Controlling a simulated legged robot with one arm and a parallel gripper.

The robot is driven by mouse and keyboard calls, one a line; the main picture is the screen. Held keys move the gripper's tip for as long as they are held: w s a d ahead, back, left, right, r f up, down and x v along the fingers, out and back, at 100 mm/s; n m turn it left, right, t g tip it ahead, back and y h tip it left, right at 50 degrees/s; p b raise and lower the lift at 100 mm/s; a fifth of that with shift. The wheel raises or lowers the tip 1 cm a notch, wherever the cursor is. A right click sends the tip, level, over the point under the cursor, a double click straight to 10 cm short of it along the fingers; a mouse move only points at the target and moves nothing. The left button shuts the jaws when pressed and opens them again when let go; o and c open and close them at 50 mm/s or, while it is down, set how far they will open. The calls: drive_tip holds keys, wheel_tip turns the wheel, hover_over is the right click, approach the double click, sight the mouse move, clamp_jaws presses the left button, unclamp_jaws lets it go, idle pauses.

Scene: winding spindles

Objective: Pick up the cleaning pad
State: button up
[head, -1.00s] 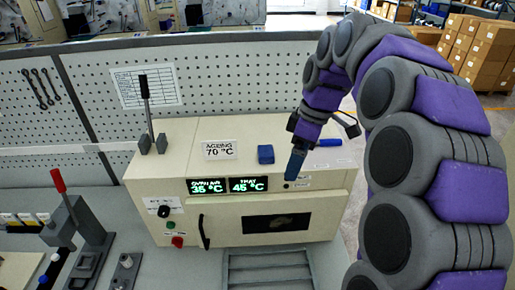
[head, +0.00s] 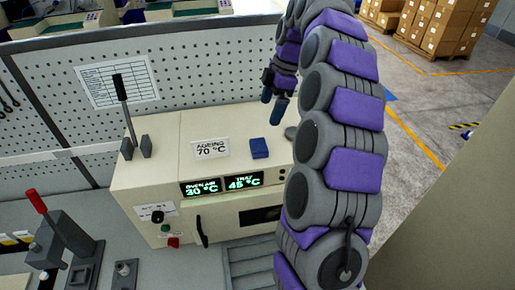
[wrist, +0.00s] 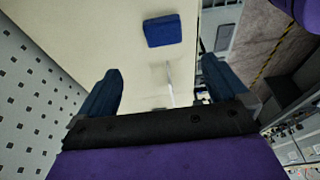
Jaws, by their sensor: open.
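The cleaning pad, a small blue block (head: 260,148), lies on the cream top of the oven (head: 160,185), right of the "AGEING 70 °C" card. In the wrist view the pad (wrist: 162,30) lies beyond the fingertips, roughly between the lines of the two fingers. My gripper (head: 273,99) is open and empty, with dark blue fingers pointing down. In the head view it appears above and slightly right of the pad, apart from it. The wrist view shows both fingers (wrist: 160,72) spread wide, with nothing between them.
A perforated panel (head: 220,75) stands behind the oven. An upright black lever (head: 121,100) rises at the oven's left end. A red-handled press (head: 65,235) stands at the lower left. My arm covers the oven's right end.

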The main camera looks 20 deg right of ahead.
drive_tip(key=a+x, duration=0.1)
drive_tip(key=x, duration=0.2)
hover_over(262, 143)
drive_tip(key=d, duration=0.2)
drive_tip(key=f, duration=0.4)
drive_tip(key=shift+d+f+p, duration=0.15)
drive_tip(key=shift+d+p, duration=0.05)
drive_tip(key=shift+p, duration=0.15)
drive_tip(key=shift+w+a+f, duration=0.1)
drive_tip(key=shift+f, duration=0.15)
drive_tip(key=shift+a+f, duration=0.15)
drive_tip(key=shift+a, duration=0.4)
drive_tip(key=shift+a+f, duration=0.15)
drive_tip(key=shift+a, duration=0.35)
drive_tip(key=shift+a+f, duration=0.25)
drive_tip(key=shift+f, duration=0.05)
drive_tip(key=f, duration=0.2)
drive_tip(key=f+p, duration=0.1)
drive_tip(key=shift+s+f, duration=0.2)
drive_tip(key=shift+f, duration=0.2)
drive_tip(key=shift+w+d+f, duration=0.1)
drive_tip(key=shift+d+f, duration=0.05)
drive_tip(key=shift+d, duration=0.15)
drive_tip(key=shift+a, duration=0.7)
drive_tip(key=c, duration=0.5)
drive_tip(key=shift+c, duration=1.4)
drive_tip(key=shift+d, duration=0.2)
drive_tip(key=shift+c, duration=1.4)
drive_tip(key=shift+d, duration=0.2)
